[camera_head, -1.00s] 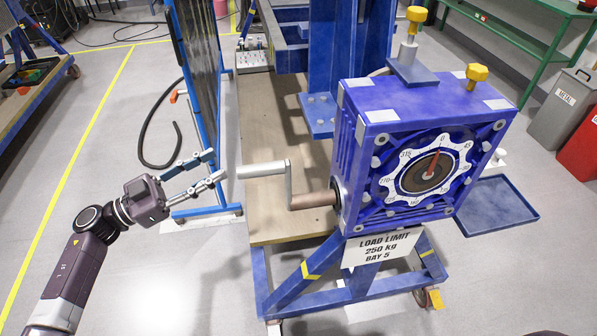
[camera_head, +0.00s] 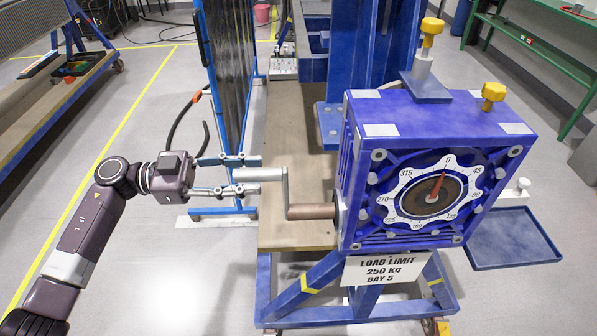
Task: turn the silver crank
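The silver crank (camera_head: 285,190) sticks out from the left side of the blue gearbox (camera_head: 440,115). Its silver handle (camera_head: 265,174) points left at the top of the crank arm, and a copper-coloured shaft (camera_head: 312,211) joins the arm to the box. My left gripper (camera_head: 251,175) is open, one finger above and one below the handle's left end in the picture. I cannot tell whether either finger touches it. The red needle (camera_head: 438,186) on the numbered dial (camera_head: 425,196) points close to 0. My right gripper is not in view.
The gearbox stands on a blue frame with a load limit sign (camera_head: 386,270). A blue-framed dark panel (camera_head: 227,80) stands behind my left gripper. A wooden board (camera_head: 290,130) lies behind the crank. A blue tray (camera_head: 515,238) juts out at the right.

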